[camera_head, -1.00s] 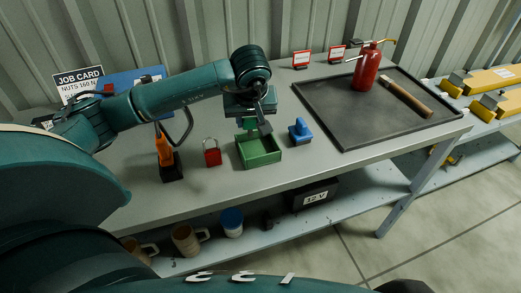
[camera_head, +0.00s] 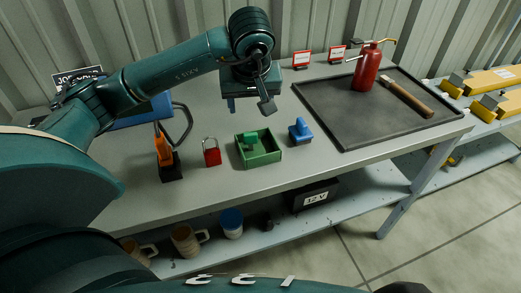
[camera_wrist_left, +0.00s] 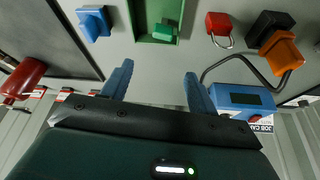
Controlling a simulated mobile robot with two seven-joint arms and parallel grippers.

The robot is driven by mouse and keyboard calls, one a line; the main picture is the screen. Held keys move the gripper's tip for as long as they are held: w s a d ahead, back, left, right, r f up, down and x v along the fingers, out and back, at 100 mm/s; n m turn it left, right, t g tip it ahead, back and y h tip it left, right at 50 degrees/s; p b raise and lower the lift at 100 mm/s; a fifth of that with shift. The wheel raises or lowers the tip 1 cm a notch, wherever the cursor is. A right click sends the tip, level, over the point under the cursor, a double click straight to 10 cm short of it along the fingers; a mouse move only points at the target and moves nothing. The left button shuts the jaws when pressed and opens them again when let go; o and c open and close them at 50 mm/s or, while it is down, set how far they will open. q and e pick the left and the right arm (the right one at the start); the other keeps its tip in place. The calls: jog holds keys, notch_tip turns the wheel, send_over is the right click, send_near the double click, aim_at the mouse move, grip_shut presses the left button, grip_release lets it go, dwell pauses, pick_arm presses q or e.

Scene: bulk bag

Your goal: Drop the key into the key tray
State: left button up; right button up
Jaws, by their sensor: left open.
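The green key (camera_head: 250,139) sits inside the green key tray (camera_head: 264,159), towards its back left wall. In the left wrist view the key (camera_wrist_left: 164,32) also lies within the tray (camera_wrist_left: 143,39), at the top centre. My left gripper (camera_head: 249,104) is above and behind the tray in the head view, apart from the key. Its two fingers are spread with nothing between them in the left wrist view (camera_wrist_left: 158,85). My right gripper is not in view.
A blue-handled piece (camera_head: 300,131) stands right of the tray. A red padlock (camera_head: 212,153) and an orange-and-black tool (camera_head: 166,158) stand left. A dark mat or tray (camera_head: 345,125) holds a red bottle (camera_head: 367,68) and a wooden-handled tool (camera_head: 408,97).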

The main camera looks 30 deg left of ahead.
pick_arm(q)
jog(key=v, duration=0.6)
